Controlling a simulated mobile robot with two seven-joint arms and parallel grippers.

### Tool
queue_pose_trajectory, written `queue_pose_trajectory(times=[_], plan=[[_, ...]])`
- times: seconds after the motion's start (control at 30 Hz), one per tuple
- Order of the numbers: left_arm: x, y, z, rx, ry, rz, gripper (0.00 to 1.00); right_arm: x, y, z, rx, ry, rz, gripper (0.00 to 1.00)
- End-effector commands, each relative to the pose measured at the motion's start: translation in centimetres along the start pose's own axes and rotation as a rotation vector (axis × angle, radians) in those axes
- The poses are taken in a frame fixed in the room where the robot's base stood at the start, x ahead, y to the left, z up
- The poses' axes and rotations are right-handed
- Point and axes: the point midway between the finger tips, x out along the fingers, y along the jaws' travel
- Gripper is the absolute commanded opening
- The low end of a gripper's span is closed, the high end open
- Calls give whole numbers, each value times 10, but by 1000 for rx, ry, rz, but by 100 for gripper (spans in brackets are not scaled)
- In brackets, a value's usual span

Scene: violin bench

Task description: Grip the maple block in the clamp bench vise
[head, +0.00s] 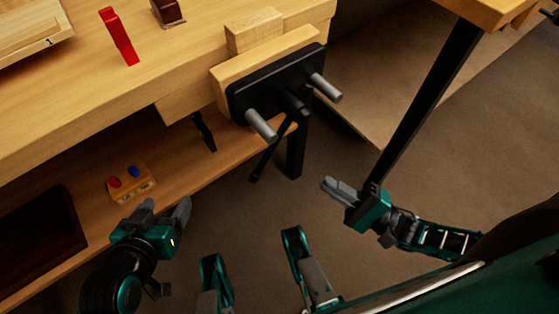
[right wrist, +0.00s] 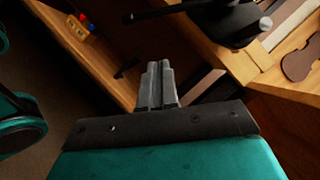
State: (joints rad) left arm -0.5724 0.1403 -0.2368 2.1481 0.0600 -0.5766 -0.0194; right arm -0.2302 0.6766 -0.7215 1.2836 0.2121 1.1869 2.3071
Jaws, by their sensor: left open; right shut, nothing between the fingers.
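The maple block (head: 255,31) is a pale wooden block. It stands upright at the bench vise, behind the vise's wooden jaw facing (head: 220,82); I cannot tell how tightly the jaws touch it. The vise (head: 275,88) has a black front plate, two grey guide rods and a dark handle (head: 265,160) hanging below. The vise's dark plate also shows at the top of the right wrist view (right wrist: 225,22). My left gripper (head: 168,207) is open and empty, below and left of the vise. My right gripper (head: 338,187) is shut and empty, below and right of the vise.
A small wooden box with red and blue knobs (head: 132,184) sits on the lower shelf. Another table's dark leg (head: 420,95) is at right. Open floor lies before the vise.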

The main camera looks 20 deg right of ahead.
Motion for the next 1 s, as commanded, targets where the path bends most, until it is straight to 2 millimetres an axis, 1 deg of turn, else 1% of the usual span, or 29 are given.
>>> queue_pose_trajectory(times=[0.03, 0.2, 0.4, 0.5, 0.63, 0.8, 1.0], plan=[[0, 0, 0, -1, 0, 0, 70, 10, -1, 0, -1, -3, -5, 0], [0, 0, 0, -1, 1, 0, 70, 47, -1, 1, -2, -5, -6, 0], [2, 0, 3, -1, -1, -1, 70, 88, -1, 0, -2, -2, -4, 0], [0, 0, 0, -2, -1, -2, 70, 98, -1, 13, 1, -1, -3, 0], [0, -2, -1, -2, 1, -4, 70, 108, 0, 23, -1, -1, -2, 0], [0, -2, -1, -2, 2, -6, 70, 113, 0, 28, -2, 1, 0, 0], [0, -3, 0, -2, 1, -7, 70, 114, 0, 28, -3, 1, 0, 0]])
